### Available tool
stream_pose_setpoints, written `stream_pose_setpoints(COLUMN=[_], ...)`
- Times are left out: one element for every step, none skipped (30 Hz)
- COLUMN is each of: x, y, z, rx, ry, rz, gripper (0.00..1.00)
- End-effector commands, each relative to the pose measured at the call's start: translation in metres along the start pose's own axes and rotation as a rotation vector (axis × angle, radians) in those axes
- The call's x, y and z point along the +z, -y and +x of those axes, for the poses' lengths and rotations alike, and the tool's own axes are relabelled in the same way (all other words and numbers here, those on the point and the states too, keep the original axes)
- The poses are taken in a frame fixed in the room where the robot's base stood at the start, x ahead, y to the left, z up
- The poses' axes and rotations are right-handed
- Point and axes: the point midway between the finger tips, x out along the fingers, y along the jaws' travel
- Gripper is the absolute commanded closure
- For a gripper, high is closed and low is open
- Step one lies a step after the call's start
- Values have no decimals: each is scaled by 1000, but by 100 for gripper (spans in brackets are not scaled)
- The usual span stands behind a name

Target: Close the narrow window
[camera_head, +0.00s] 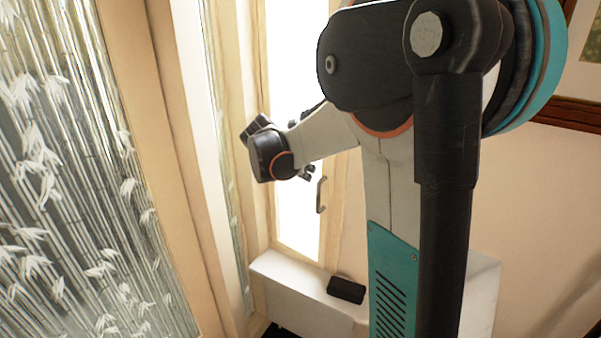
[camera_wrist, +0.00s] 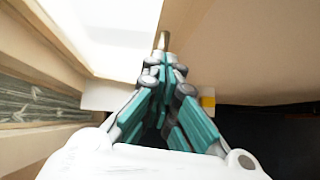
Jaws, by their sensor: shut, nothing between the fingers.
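The narrow window (camera_head: 297,225) is a tall, bright white pane in a cream wooden frame, in the middle of the head view. It also shows in the wrist view as a bright pane (camera_wrist: 105,28) at the upper left. I cannot tell how far open it stands. A small upright handle (camera_head: 320,195) sits on its right frame strip. My gripper (camera_head: 309,173) is in front of the pane, close to the handle. In the wrist view my gripper (camera_wrist: 165,62) is shut and empty, with a small tan piece (camera_wrist: 163,40) just beyond its tips. I cannot tell whether they touch.
A white ledge (camera_head: 285,283) runs below the window, with a small black object (camera_head: 346,289) on it. A large bamboo-patterned glass panel (camera_head: 75,190) in a wooden frame stands at the left. A plain beige wall (camera_head: 540,190) with a dark-framed picture (camera_head: 575,110) is at the right.

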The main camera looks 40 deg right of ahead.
Motion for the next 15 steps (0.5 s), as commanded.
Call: stream_pose_setpoints(x=[-2,-2,-2,-2,-2,5,9,12,16,18,20,22,24,25,26], y=[0,0,0,0,0,0,0,1,0,0,0,0,0,0,0], z=[14,19,27,32,37,41,44,46,49,52,53,56,57,58,58], rx=[-1,0,-1,-1,-1,-2,-1,-1,-1,0,0,0,0,0,0], ry=[0,0,0,1,1,1,1,1,1,1,1,0,0,0,0], rz=[2,1,1,1,1,2,1,1,1,1,1,1,1,0,0], gripper=[100,100,100,100,100,100,100,100,100,100,100,100,100,100,100])
